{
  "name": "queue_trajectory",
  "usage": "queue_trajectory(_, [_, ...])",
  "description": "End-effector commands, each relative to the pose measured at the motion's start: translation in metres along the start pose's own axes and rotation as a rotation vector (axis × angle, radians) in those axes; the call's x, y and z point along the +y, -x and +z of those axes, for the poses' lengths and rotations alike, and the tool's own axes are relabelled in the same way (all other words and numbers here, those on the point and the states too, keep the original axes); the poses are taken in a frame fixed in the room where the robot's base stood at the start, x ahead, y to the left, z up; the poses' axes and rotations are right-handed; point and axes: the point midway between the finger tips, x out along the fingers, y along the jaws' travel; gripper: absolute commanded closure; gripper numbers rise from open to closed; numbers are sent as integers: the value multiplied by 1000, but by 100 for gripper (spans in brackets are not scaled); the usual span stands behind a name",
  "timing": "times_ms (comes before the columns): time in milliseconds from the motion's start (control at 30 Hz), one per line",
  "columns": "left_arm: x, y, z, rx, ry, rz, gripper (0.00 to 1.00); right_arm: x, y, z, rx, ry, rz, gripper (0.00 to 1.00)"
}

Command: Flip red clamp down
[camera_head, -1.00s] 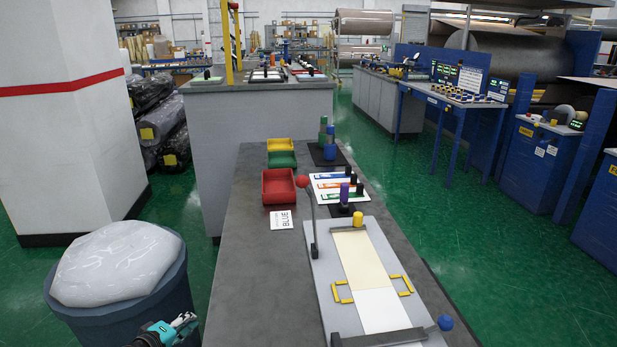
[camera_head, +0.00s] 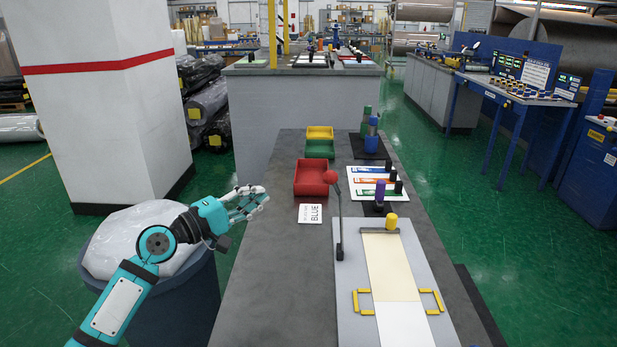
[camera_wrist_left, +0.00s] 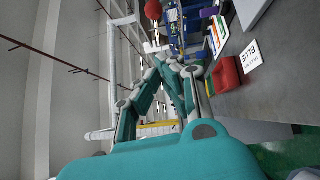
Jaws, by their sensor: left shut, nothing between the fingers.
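The red clamp is a thin dark lever topped by a red ball (camera_head: 330,177), standing upright at the left edge of the grey board (camera_head: 352,270). The ball also shows at the top of the left wrist view (camera_wrist_left: 153,10). My left gripper (camera_head: 262,196) is left of the lever, apart from it, above the left edge of the bench. It is shut and empty; its teal fingers (camera_wrist_left: 165,62) come together in the left wrist view. My right gripper is in neither view.
A red bin (camera_head: 314,178) and a BLUE card (camera_head: 311,213) lie on the bench behind the lever. Yellow brackets (camera_head: 362,301) and a cream strip (camera_head: 388,262) are on the board. A bagged drum (camera_head: 135,238) stands left of the bench, beneath my left arm.

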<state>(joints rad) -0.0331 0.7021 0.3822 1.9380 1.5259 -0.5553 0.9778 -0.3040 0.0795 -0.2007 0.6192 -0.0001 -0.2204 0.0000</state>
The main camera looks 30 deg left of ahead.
Motion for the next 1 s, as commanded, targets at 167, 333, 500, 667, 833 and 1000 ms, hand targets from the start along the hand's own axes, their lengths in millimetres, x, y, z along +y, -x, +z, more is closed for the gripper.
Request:
queue_trajectory(167, [4, -17, 0, 0, 0, 2, 100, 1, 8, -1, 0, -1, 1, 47])
queue_trajectory(333, [5, -51, 0, 0, 2, 3, 100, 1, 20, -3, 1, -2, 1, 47])
queue_trajectory(500, [4, -89, 0, 0, 2, 3, 100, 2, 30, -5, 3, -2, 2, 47])
queue_trajectory(667, [5, -112, 12, -1, 1, 0, 100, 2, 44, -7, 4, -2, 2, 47])
queue_trajectory(833, [2, -124, 24, 1, 0, 0, 100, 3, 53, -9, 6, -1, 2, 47])
queue_trajectory(1000, [0, -128, 28, 1, 0, -1, 100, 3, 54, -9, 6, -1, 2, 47])
